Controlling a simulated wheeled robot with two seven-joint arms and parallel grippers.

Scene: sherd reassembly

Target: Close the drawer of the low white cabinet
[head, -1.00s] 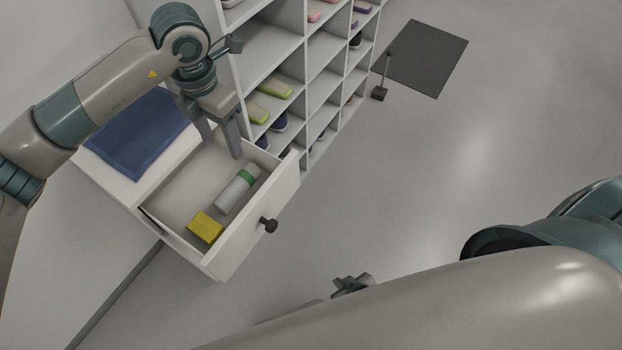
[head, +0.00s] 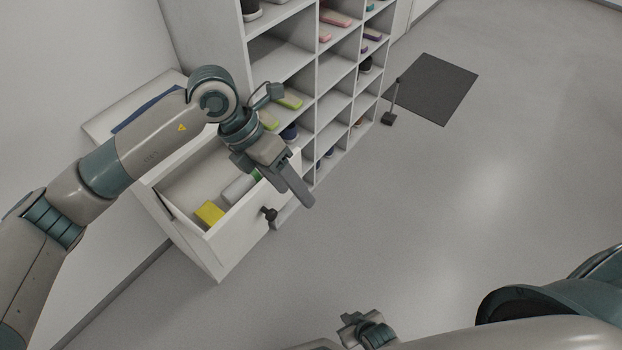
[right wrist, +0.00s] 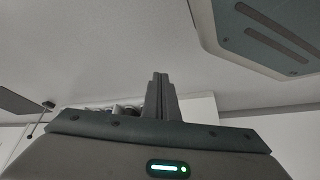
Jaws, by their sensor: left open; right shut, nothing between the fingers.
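The low white cabinet (head: 97,130) stands against the wall at the left of the head view, with a blue cloth on top partly behind my left arm. Its drawer (head: 228,247) is pulled out, with a dark round knob (head: 269,214) on the front. A yellow box (head: 209,213) and a white-and-green cylinder (head: 238,189) lie inside. My left gripper (head: 303,197) is open and empty, over the far end of the drawer front, fingers pointing down and outward; I cannot tell whether it touches. My right gripper (right wrist: 160,80) is shut and empty, low over the floor, away from the drawer.
A tall white shelf (head: 330,105) with shoes in its cubbies stands just behind the drawer. A dark mat (head: 432,88) and a long-handled tool (head: 390,110) are on the floor to the right. The floor before the drawer is clear.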

